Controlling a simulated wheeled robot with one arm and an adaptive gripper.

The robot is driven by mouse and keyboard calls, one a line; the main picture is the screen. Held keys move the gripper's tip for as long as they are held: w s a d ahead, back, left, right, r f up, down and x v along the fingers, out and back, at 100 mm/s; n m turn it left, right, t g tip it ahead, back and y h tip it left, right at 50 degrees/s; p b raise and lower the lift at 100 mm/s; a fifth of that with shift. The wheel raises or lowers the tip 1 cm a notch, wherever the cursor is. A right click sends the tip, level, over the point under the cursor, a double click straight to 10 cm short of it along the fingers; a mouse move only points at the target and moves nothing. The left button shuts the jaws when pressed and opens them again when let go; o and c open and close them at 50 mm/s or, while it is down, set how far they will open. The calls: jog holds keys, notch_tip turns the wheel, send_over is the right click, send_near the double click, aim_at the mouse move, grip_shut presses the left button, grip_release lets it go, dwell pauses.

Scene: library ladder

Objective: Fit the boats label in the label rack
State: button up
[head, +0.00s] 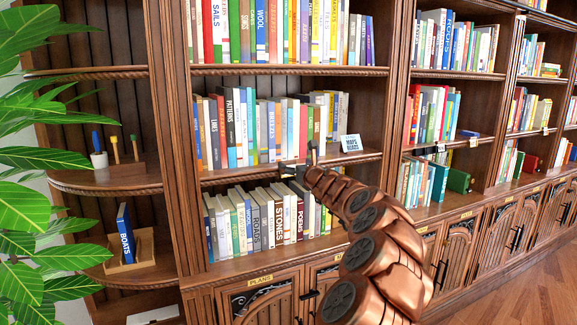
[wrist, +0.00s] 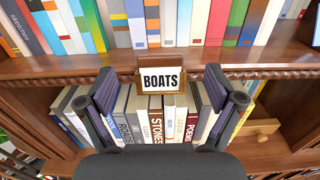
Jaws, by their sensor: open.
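The boats label (wrist: 161,81) is a white card with black BOATS lettering, upright and facing me in the middle of the wrist view. It appears to sit in a small brown wooden rack (wrist: 140,73) at the shelf's front edge. Brown wood shows above, beside and below the card. My gripper (wrist: 161,88) is open, one finger on each side of the label, with a visible gap on both sides. In the head view my gripper (head: 300,165) is at the middle shelf's edge; I cannot make out the label there.
Rows of books (head: 270,120) stand above and below the shelf edge (head: 230,178). A white-and-blue sign (head: 351,143) stands to the right on that shelf. At left, a blue BOATS book (head: 126,233) is in a wooden stand (head: 147,245). Plant leaves (head: 45,160) fill the left side.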

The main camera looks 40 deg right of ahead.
aim_at(289, 161)
jog(key=shift+p+x, duration=0.85)
jog(key=shift+x, duration=1.25)
jog(key=shift+f, duration=0.15)
jog(key=shift+c, duration=0.4)
jog(key=c, duration=1)
